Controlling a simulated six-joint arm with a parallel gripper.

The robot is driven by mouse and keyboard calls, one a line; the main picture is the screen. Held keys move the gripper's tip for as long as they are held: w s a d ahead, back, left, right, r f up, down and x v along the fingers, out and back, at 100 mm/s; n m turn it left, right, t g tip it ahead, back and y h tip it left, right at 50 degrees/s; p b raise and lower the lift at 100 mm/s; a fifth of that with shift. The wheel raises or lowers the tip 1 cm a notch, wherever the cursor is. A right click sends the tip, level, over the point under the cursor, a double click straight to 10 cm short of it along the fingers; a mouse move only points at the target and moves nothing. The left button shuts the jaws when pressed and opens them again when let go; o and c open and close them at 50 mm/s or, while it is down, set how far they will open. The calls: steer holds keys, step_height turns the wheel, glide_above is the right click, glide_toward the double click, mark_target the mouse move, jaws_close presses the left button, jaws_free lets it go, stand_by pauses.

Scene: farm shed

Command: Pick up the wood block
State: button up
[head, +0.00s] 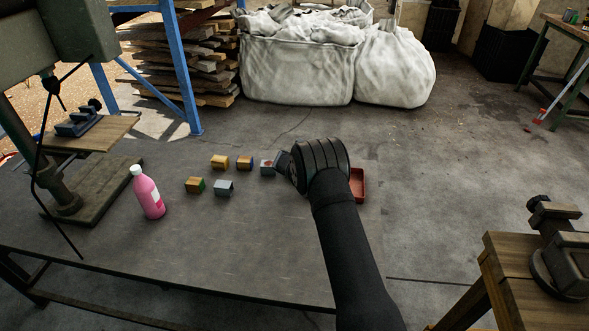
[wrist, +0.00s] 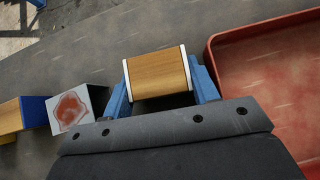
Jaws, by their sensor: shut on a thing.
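A wood block (wrist: 158,75) with a wood-grain top and white ends sits between the two blue fingers of my gripper (wrist: 160,90) in the wrist view. The fingers are shut on its white ends. In the head view, my gripper (head: 283,163) is over the table, just right of the row of blocks, and the held block is hidden or too small to make out. I cannot tell whether the block is clear of the table.
A grey block with a red mark (head: 267,168) is close left of my gripper. Several other blocks, one wood-and-blue (head: 245,162), lie farther left. A red tray (head: 359,185) is to the right. A pink bottle (head: 148,193) stands left. The table's (head: 200,245) front is clear.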

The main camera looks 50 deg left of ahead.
steer(key=shift+r, duration=0.5)
steer(key=r, duration=0.3)
steer(key=shift+w+d+r, duration=0.3)
steer(key=shift+d+r, duration=0.1)
steer(key=w+d+r, duration=0.5)
steer(key=d+r, duration=0.1)
steer(key=d, duration=0.3)
steer(key=shift+w+r, duration=0.15)
steer(key=shift+w, duration=0.05)
